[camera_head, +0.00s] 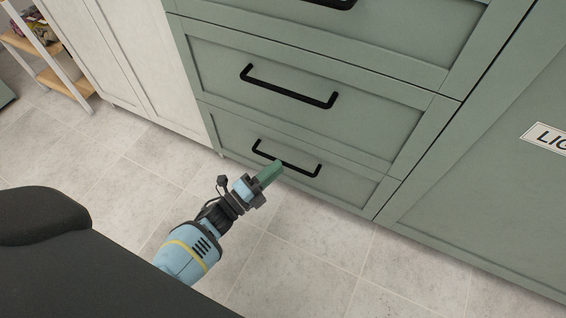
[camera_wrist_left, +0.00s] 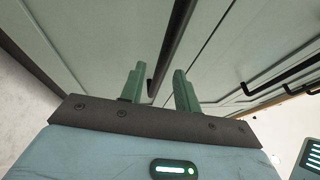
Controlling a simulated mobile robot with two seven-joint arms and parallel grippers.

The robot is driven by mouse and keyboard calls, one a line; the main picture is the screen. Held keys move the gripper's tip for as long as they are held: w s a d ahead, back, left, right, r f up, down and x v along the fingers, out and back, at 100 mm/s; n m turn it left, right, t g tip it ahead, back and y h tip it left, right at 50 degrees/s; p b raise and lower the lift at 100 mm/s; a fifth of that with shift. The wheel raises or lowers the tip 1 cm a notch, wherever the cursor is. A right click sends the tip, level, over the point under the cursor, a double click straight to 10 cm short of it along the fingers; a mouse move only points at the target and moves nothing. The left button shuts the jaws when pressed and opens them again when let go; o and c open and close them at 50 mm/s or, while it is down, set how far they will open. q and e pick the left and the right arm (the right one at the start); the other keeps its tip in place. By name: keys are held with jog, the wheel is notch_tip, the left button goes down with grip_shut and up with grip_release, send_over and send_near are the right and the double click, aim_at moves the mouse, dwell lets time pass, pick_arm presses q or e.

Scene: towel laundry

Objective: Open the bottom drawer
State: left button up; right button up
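The bottom drawer (camera_head: 345,190) is the lowest green drawer front in the head view, and it looks closed, flush with the cabinet. Its black bar handle (camera_head: 308,173) runs across its upper part. My left gripper (camera_head: 275,168) is at this handle, its fingertips overlapping the bar left of its middle. In the left wrist view, the two green fingers of the left gripper (camera_wrist_left: 158,88) are apart. The dark handle bar (camera_wrist_left: 176,45) runs up between and beyond them. Contact with the bar cannot be told. My right gripper is in neither view.
The middle drawer (camera_head: 375,118) with its own black handle (camera_head: 290,92) is above and looks closed. A green cabinet front with a label (camera_head: 546,137) is at right, a white cabinet (camera_head: 130,50) at left. A shelf (camera_head: 48,50) stands far left. The tiled floor (camera_head: 300,260) before the drawers is clear.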

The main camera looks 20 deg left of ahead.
aim_at(283, 162)
pick_arm(q)
jog(key=shift+b+x, duration=0.45)
jog(key=shift+x, duration=1.3)
grip_shut()
